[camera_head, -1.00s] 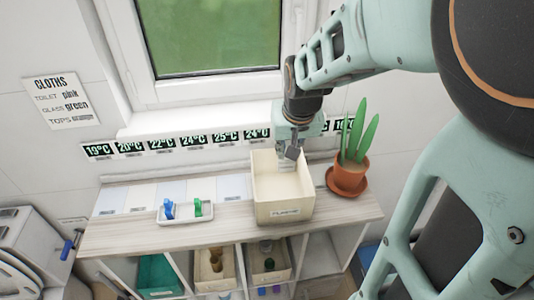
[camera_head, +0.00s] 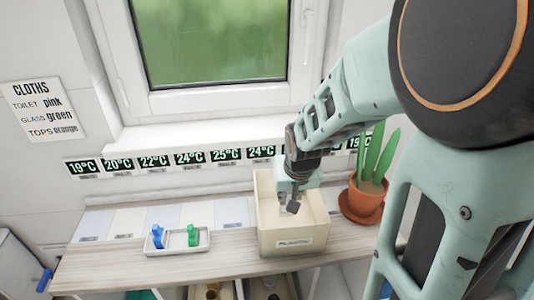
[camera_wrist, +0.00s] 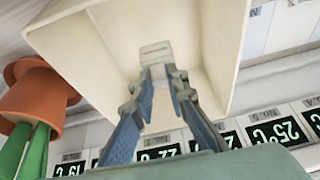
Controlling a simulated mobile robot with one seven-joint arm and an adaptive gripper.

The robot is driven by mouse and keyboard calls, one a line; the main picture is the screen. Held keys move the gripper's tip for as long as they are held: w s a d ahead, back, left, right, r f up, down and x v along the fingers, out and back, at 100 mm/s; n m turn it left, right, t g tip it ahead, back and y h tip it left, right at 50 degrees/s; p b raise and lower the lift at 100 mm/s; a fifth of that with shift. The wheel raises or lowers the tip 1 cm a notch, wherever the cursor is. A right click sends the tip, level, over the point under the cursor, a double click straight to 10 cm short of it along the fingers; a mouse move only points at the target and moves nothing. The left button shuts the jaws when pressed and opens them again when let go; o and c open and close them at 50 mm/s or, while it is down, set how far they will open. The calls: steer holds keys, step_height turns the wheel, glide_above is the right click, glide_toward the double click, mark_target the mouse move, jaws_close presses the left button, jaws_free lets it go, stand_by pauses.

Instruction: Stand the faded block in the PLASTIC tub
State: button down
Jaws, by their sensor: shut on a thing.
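The cream tub labelled PLASTIC (camera_head: 268,236) stands on the shelf top, and its inside fills much of the wrist view (camera_wrist: 105,42). My gripper (camera_head: 293,206) reaches down inside the tub. In the wrist view my gripper (camera_wrist: 160,72) is shut on the faded block (camera_wrist: 155,50), a small pale piece with faint lines, at the fingertips. The block is inside the tub's walls. I cannot tell whether it touches the floor. In the head view I cannot make the block out clearly against the pale tub.
A potted cactus (camera_head: 365,198) stands close to the tub's right. A white tray (camera_head: 177,247) with a blue and a green piece lies to the left. A window sill and a row of temperature cards (camera_head: 189,157) run behind. Shelf compartments are below.

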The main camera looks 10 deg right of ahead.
steer(key=shift+f, duration=1.85)
steer(key=shift+f+b, duration=0.2)
steer(key=shift+b, duration=0.25)
steer(key=c, duration=1.9)
jaws_free()
steer(key=shift+r, duration=0.1)
steer(key=shift+r, duration=0.1)
steer(key=shift+r+p, duration=0.35)
steer(key=shift+p, duration=0.2)
steer(key=p+v, duration=0.8)
steer(key=v, duration=0.3)
steer(key=shift+s+r+p, duration=0.15)
steer(key=shift+r+p, duration=0.05)
steer(key=shift+p, duration=0.2)
